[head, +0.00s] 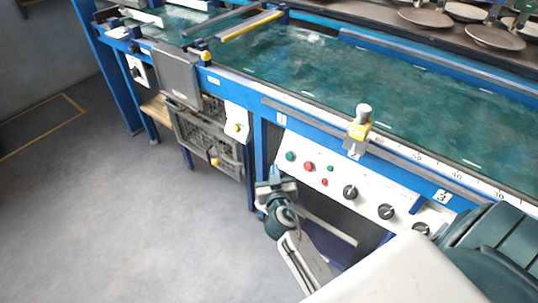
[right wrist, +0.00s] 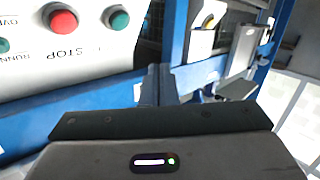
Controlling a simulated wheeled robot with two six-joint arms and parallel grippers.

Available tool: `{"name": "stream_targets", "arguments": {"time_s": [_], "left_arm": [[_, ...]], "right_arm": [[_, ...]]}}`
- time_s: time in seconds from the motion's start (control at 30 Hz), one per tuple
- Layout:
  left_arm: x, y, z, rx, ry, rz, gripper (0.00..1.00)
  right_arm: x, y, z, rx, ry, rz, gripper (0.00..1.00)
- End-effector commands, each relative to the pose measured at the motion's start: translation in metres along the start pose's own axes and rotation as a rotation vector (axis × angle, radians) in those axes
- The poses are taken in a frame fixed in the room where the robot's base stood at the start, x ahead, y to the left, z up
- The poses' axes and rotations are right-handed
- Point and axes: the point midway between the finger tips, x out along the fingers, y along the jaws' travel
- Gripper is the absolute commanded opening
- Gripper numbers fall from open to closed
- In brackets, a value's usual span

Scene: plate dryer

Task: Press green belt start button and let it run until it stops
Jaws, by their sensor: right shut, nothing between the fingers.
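The white control panel (head: 345,185) is on the front of the blue conveyor frame. It carries a large green button (head: 290,156) at its left end and a large red button (head: 308,167) beside it. In the right wrist view the panel appears upside down, with the green button (right wrist: 118,18) to the right of the red button (right wrist: 63,20) lettered STOP. My right gripper (head: 275,182) is shut and empty, just below the panel's left end and apart from the green button. Its fingers (right wrist: 154,85) point past the panel's edge. My left gripper is not in view.
The green belt (head: 370,75) lies above the panel. A small green lamp (head: 330,168), a small red one (head: 324,182) and black knobs (head: 350,192) share the panel. A grey crate (head: 205,140) hangs to the left. The floor (head: 130,220) at left is clear.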

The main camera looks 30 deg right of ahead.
Motion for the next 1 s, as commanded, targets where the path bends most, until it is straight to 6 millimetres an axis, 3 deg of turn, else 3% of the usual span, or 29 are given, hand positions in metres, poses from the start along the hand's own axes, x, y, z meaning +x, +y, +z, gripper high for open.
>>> {"name": "stream_targets", "arguments": {"time_s": [0.2, 0.53, 0.73, 1.0], "left_arm": [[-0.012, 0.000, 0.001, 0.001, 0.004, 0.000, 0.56], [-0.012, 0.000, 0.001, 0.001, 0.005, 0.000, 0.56], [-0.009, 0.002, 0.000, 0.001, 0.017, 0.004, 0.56], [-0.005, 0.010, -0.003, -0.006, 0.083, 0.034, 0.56]], "right_arm": [[0.000, 0.002, -0.015, 0.015, 0.038, 0.013, 0.00], [0.000, 0.003, -0.015, 0.015, 0.038, 0.013, 0.00], [0.010, 0.009, -0.007, 0.013, 0.039, 0.012, 0.00], [0.038, 0.029, 0.012, 0.011, 0.039, 0.012, 0.00]]}}
